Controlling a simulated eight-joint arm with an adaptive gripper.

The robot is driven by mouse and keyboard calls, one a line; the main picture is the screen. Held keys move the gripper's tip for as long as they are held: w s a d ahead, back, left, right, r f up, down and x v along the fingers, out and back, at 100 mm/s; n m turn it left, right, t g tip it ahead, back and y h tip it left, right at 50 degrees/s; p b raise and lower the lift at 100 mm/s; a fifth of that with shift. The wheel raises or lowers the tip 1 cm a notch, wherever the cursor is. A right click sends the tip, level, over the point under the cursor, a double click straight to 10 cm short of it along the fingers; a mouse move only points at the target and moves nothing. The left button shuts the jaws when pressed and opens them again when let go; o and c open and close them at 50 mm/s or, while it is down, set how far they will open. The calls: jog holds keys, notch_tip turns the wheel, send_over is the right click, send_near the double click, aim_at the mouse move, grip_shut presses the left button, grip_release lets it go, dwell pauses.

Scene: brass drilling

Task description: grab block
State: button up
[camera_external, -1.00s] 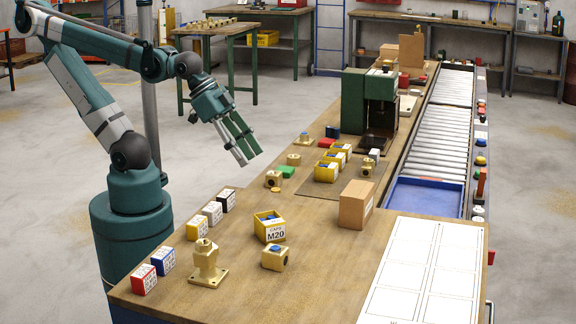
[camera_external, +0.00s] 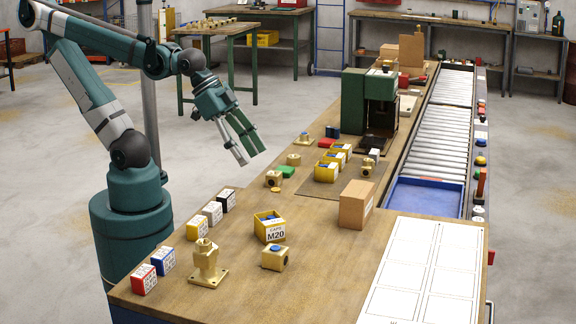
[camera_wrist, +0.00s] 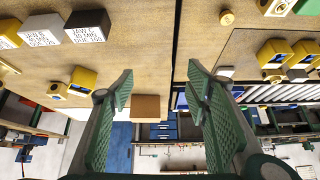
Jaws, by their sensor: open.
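Several small labelled blocks stand along the left edge of the bench: a red-sided block (camera_external: 144,279), a blue-sided block (camera_external: 163,261), a yellow-sided block (camera_external: 197,228), a white block (camera_external: 212,212) and a black block (camera_external: 228,200). My gripper (camera_external: 252,155) hangs in the air above the bench's left side, apart from the blocks, with its green fingers spread and nothing between them. In the wrist view, my open gripper (camera_wrist: 161,82) shows the black block (camera_wrist: 88,27) and white block (camera_wrist: 27,31) at upper left, outside the fingers.
A yellow M20 caps bin (camera_external: 270,228), brass flange part (camera_external: 206,265), cube-shaped brass part (camera_external: 275,257) and cardboard box (camera_external: 356,204) stand on the bench. A green machine (camera_external: 368,108) stands farther back, beside the roller conveyor (camera_external: 438,131). Bare wood lies between the blocks and bin.

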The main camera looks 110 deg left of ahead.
jog(key=w+d+r+m+g+p, duration=0.2)
jog(key=w+d+r+m+p, duration=0.25)
jog(key=w+d, duration=0.2)
jog(key=m+g+h+p, duration=0.2)
jog(key=m+g+p, duration=0.3)
jog(key=m+p, duration=0.95)
send_over(275, 249)
jog(key=a, duration=0.1)
jog(key=shift+n, duration=0.4)
jog(key=shift+a+f, duration=0.15)
jog(key=shift+f, duration=2.5)
jog(key=shift+f, duration=0.15)
jog(key=shift+f, duration=1.15)
jog(key=shift+d+f, duration=0.15)
jog(key=shift+d, duration=0.05)
jog(key=shift+d+f, duration=0.2)
jog(key=shift+f, duration=1)
jog(key=shift+d+f, duration=0.2)
jog(key=shift+f, duration=1)
